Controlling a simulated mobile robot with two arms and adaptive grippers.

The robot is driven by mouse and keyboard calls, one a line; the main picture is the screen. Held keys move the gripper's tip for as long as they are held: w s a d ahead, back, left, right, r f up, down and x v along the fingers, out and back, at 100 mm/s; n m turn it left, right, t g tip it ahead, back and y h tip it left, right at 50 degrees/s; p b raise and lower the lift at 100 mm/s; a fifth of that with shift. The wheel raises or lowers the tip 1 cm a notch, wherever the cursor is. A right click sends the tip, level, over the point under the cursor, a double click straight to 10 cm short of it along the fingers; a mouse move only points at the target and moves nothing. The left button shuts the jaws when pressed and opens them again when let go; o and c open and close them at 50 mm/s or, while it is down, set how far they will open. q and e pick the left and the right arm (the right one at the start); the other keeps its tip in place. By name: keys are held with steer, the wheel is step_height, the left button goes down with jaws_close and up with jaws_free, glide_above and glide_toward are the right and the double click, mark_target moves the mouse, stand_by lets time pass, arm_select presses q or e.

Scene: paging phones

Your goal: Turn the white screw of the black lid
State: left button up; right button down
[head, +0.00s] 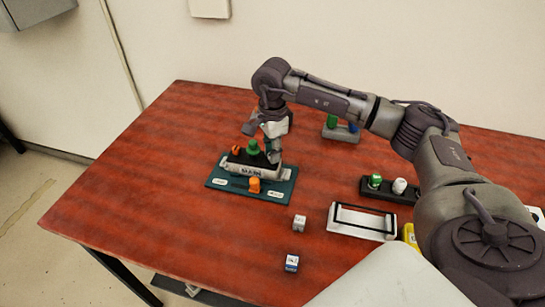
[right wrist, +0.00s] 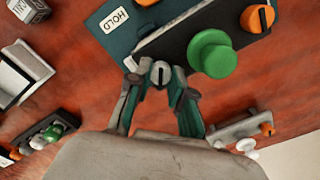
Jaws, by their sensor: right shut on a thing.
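The black lid (head: 236,158) sits on a white-sided box labelled "MAIN" on a teal board (head: 213,182). It carries a green knob (head: 253,148) and an orange knob (head: 236,149); the right wrist view shows the lid (right wrist: 178,46) too. The white screw (right wrist: 160,74), pale with a dark slot, is at the lid's edge in the right wrist view. My right gripper (right wrist: 158,72) is shut on it, one fingertip on each side. In the head view my right gripper (head: 272,155) covers the screw at the lid's right end. My left gripper is out of view.
An orange knob (head: 254,185) stands at the front of the board. Two small cubes (head: 299,223) (head: 291,261), a white frame (head: 362,232) and a black rack with coloured knobs (head: 368,193) lie to the right. A grey rack (head: 340,134) stands behind. The table's left side is clear.

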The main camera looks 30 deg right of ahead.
steer(key=n+b, duration=0.2)
steer(key=n, duration=0.1)
steer(key=shift+w+f+n, duration=0.1)
steer(key=shift+n, duration=0.2)
steer(key=shift+n+b, duration=0.65)
steer(key=shift+n, duration=0.85)
steer(key=c, duration=1)
jaws_free()
step_height(320, 180, up, 12)
steer(key=shift+r, duration=0.15)
